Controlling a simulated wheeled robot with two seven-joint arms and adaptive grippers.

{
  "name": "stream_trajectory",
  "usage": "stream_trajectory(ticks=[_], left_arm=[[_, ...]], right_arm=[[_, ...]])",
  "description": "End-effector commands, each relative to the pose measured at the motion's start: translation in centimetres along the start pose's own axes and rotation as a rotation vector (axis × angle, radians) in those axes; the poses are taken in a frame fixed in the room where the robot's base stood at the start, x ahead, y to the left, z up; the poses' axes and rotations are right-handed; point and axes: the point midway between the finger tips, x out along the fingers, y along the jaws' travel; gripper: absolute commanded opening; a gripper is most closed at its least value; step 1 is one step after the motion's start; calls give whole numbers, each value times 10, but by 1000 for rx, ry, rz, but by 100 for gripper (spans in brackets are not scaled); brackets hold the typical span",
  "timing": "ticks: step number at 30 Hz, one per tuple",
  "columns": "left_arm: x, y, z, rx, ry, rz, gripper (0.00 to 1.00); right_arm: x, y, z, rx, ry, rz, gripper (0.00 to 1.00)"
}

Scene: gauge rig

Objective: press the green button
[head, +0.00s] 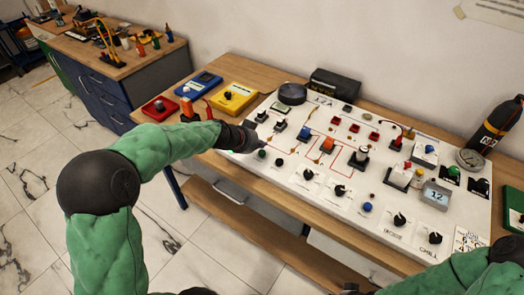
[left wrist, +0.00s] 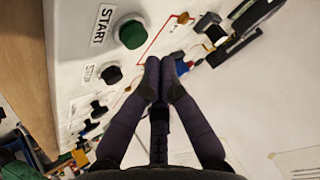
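The green button (left wrist: 132,33) is a round cap beside a START label in the left wrist view. It also shows as a small green dot (head: 262,153) near the panel's front left in the head view. A black button (left wrist: 111,74) sits by the STOP label. My left gripper (left wrist: 159,64) has its two dark fingertips together with nothing seen between them. In the wrist view the tips are below and right of the green button; the picture shows no contact with it. In the head view the left gripper (head: 246,139) is over the panel's left edge. My right gripper is not visible.
The white panel (head: 300,181) on the wooden bench carries several knobs, switches and red lines. Red, blue and yellow boxes (head: 233,98) stand left of it. A black bottle (head: 497,122) and a round gauge (head: 470,158) are at the right.

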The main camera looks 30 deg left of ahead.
Motion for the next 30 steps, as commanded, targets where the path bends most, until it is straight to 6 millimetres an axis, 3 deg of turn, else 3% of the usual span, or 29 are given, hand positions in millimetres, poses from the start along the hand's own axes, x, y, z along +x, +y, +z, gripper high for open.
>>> stream_trajectory(ticks=[13, 30], left_arm=[[-28, -11, -27, 0, 1, -1, 0], [-30, -12, -29, -1, 0, -1, 0]], right_arm=[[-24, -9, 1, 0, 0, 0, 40], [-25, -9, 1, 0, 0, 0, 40]])
